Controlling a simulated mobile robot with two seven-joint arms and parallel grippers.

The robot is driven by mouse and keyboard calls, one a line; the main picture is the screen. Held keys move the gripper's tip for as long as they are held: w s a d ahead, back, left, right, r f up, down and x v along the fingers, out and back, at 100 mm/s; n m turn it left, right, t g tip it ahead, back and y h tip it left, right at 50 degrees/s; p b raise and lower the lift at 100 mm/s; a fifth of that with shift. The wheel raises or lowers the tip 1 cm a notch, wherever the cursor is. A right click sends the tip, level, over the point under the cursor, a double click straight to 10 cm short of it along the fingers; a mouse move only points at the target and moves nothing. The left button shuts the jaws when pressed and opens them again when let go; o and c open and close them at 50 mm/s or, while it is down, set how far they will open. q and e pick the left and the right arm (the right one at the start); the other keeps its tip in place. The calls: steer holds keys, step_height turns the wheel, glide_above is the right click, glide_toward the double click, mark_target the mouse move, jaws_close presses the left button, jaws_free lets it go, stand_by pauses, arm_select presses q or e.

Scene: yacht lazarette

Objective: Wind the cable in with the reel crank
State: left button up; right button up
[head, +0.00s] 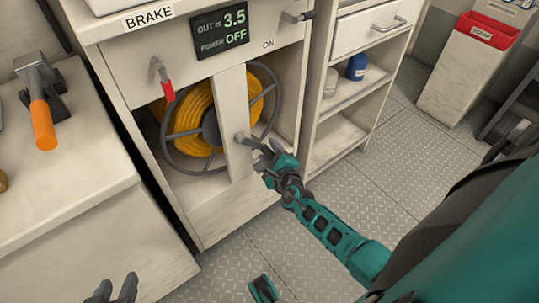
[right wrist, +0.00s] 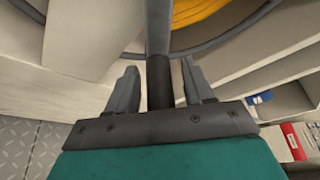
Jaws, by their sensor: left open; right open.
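The reel (head: 172,133) with yellow cable (head: 200,108) sits inside the cabinet behind a pale post. The crank's grey arm (head: 241,138) is in front of the post, beside my right gripper (head: 268,152). In the right wrist view, the crank's dark handle (right wrist: 160,82) lies between the two fingers of my right gripper (right wrist: 160,88). Those fingers are open, with a gap on each side of the handle. My left gripper (head: 113,289) is open and empty at the bottom left, away from the reel. The display (head: 221,30) reads OUT m 3.5, POWER OFF.
A lever with a red grip (head: 168,91) hangs below the BRAKE label (head: 148,18). Shelves hold a blue jar (head: 356,67). Plated floor (head: 420,165) is clear at right.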

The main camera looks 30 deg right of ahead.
steer(key=shift+w, duration=0.3)
jaws_close()
stand_by(0.4)
